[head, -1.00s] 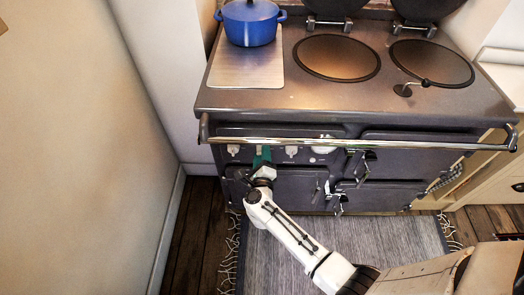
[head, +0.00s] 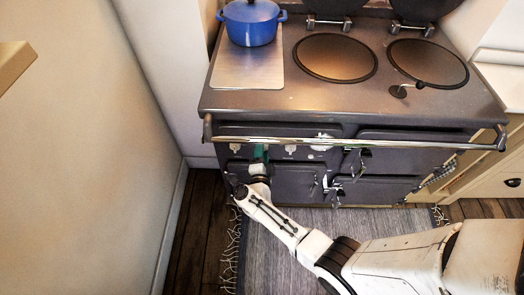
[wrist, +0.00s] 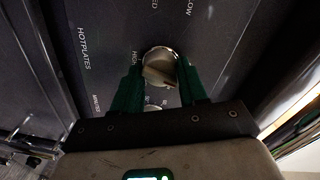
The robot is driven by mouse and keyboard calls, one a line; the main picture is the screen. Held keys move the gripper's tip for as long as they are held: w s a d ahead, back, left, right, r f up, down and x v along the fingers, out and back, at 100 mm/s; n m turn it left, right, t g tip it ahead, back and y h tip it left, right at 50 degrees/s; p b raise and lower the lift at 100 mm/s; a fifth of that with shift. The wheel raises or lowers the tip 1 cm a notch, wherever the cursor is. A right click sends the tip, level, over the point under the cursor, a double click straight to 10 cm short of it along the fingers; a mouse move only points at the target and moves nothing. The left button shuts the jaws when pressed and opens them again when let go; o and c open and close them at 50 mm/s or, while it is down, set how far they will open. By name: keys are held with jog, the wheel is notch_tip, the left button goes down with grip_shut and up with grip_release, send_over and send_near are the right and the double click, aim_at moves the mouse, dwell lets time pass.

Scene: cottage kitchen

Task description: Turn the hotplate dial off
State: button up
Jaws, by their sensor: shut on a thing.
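The hotplate dial (wrist: 160,68) is a pale round knob with a raised grip on the dark front panel. It shows in the wrist view between the two green fingers of my gripper (wrist: 158,82), which is shut on it. Printed words, including HOTPLATES and HIGH, surround it, and its grip sits at a slant. I cannot tell which setting it points to. In the head view my gripper (head: 260,154) is at the stove's front panel below the rail, and its fingers and wrist hide the dial.
The dark stove (head: 300,95) carries a blue pot (head: 251,25) on a metal plate at the left. A chrome rail (head: 340,142) runs across its front above my gripper. Other pale knobs (head: 290,148) sit right of my gripper. A wall stands close on the left.

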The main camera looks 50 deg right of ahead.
jog(key=shift+n, duration=0.9)
jog(key=o, duration=1)
jog(key=shift+o, duration=0.2)
jog(key=p+v, duration=0.1)
jog(key=v, duration=0.9)
jog(key=shift+s+a+p, duration=0.2)
jog(key=shift+a+p, duration=0.15)
